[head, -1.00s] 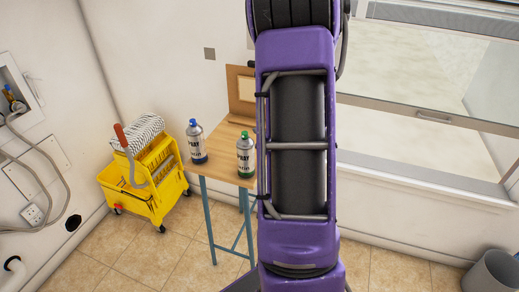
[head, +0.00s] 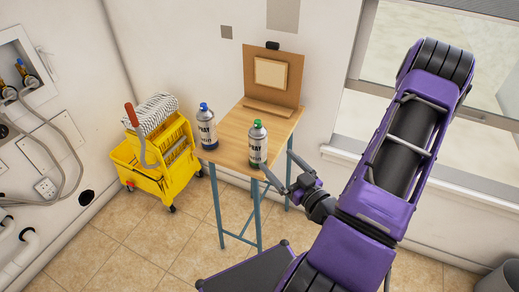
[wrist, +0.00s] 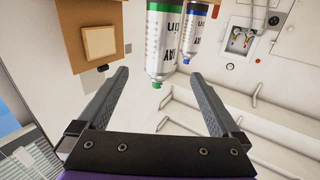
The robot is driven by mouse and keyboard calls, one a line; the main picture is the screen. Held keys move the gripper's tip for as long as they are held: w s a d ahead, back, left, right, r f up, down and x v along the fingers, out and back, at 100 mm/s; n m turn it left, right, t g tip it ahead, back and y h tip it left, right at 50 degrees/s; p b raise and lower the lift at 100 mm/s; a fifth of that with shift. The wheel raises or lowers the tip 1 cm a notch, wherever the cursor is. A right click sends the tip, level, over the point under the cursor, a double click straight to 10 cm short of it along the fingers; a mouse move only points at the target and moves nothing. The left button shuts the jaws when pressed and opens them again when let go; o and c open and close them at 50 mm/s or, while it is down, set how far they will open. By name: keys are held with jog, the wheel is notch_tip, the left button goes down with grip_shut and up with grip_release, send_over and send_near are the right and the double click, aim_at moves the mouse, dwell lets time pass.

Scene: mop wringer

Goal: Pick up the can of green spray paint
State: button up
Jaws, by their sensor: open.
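The green spray can (head: 258,146) has a green cap and green base band, and stands upright near the front right corner of the small wooden table (head: 236,137). My gripper (head: 277,161) is open and empty, just right of this can at about table height. In the wrist view, the picture is upside down. The green can (wrist: 163,42) shows there between and beyond my open fingertips (wrist: 160,73), with no visible contact. The blue spray can (head: 207,128) stands upright at the table's left side and shows behind the green can in the wrist view (wrist: 194,32).
A board with a pale panel (head: 272,75) stands at the table's back. A yellow mop bucket (head: 158,158) is left of the table. Pipes and a wall box (head: 22,65) are at far left. A grey bin (head: 497,281) is at lower right. Tiled floor is open in front.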

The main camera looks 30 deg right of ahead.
aim_at(263, 146)
jog(key=w, duration=0.3)
jog(key=w+b, duration=0.1)
jog(key=w, duration=0.1)
jog(key=w+a+b, duration=0.1)
jog(key=w, duration=0.2)
jog(key=shift+w, duration=0.35)
jog(key=shift+w+a, duration=0.15)
jog(key=shift+w, duration=1.25)
jog(key=shift+w+a, duration=0.15)
jog(key=shift+w, duration=1.25)
jog(key=shift+r, duration=0.1)
grip_shut()
